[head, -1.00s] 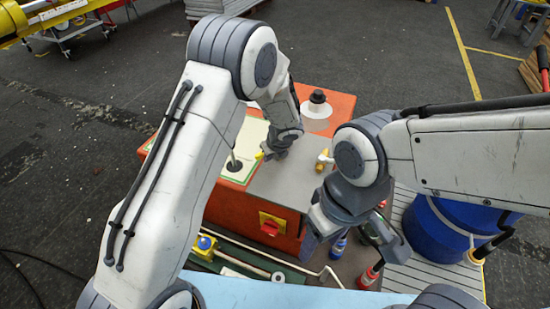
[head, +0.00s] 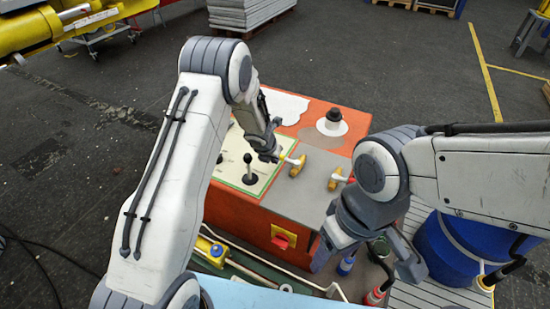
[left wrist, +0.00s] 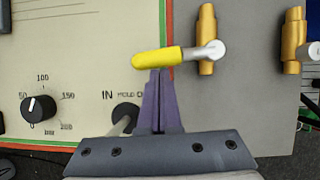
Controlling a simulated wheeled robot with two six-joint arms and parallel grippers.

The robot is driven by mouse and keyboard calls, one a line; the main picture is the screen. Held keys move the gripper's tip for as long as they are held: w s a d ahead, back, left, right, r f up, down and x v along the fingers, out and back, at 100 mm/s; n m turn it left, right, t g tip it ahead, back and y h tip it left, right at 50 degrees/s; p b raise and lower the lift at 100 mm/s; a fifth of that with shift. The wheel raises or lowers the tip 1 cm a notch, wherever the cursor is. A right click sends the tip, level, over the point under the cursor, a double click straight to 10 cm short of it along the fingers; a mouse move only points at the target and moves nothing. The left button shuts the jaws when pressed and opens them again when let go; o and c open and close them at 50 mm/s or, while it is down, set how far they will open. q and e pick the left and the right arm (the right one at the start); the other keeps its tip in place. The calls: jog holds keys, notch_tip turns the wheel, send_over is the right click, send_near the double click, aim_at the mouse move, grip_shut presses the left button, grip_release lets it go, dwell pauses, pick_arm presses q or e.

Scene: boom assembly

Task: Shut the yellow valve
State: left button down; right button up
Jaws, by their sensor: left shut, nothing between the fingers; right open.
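The yellow valve has a yellow lever (left wrist: 157,58) with a silver hub on an upright brass body (left wrist: 206,40) in the left wrist view. The lever lies crosswise to the body and points left. In the head view the valve (head: 299,166) stands on the grey plate of the orange box. My left gripper (head: 273,156) is shut and empty, just left of the valve. In the left wrist view its fingertips (left wrist: 160,72) are at the lever's lower edge; I cannot tell whether they touch. My right gripper (head: 367,262) is open and empty, in front of the box's right side.
A second brass valve (head: 335,180) with a red-tipped handle stands to the right. A black-knobbed lever (head: 249,170) rises from the cream panel. A red switch (head: 282,239) is on the box front. A blue barrel (head: 450,246) stands at the right.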

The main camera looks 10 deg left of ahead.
pick_arm(q)
jog(key=shift+w+r+m+h+p, duration=0.1)
jog(key=shift+w+m+h+p, duration=0.35)
jog(key=shift+m+p, duration=0.25)
pick_arm(e)
jog(key=shift+r, duration=1.1)
jog(key=shift+f, duration=0.15)
